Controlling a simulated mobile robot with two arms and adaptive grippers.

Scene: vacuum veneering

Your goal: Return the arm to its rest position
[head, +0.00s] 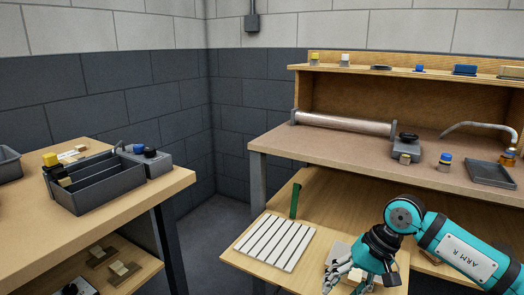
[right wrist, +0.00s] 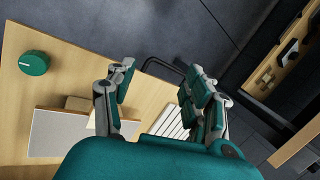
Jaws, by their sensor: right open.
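My right arm, teal and marked "ARM R", comes in from the right in the head view. Its gripper (head: 345,278) is low over the light wood board (head: 243,262) below the bench. In the right wrist view the right gripper (right wrist: 160,90) has its fingers spread apart with nothing between them. A white slatted panel (head: 275,242) lies on the board left of the gripper; it also shows in the right wrist view (right wrist: 170,122), partly hidden by the fingers. My left gripper is not in view.
A green upright piece (head: 296,200) stands behind the panel. The bench (head: 350,150) above carries a long roll (head: 343,123) and a grey tray (head: 490,174). A left table (head: 110,225) holds a dark divided tray (head: 95,188). Clear floor lies between them. A green round knob (right wrist: 33,63) is near the gripper.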

